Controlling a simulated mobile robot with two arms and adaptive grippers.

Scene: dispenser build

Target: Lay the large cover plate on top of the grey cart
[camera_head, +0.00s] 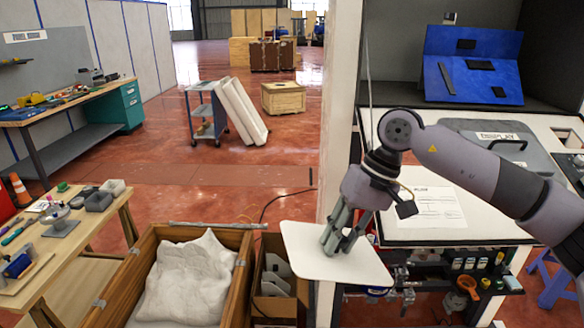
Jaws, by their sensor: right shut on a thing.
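A flat white plate with rounded corners (312,262), which looks like the large cover plate, is held roughly level by my right gripper (342,243). The gripper points down and is shut on it near the plate's middle; the exact grip point is partly hidden by the fingers. The plate is in front of the white post, above the lower shelf area. The grey cart (204,112) stands far off on the red floor, with two long white panels (242,110) leaning against its right side. My left gripper is out of view.
A wooden crate with a white sack (187,280) and a box of grey parts (278,276) stand left of the plate. A workbench (120,205) is at left, a display station with a blue stand (470,62) at right. Open floor lies before the cart.

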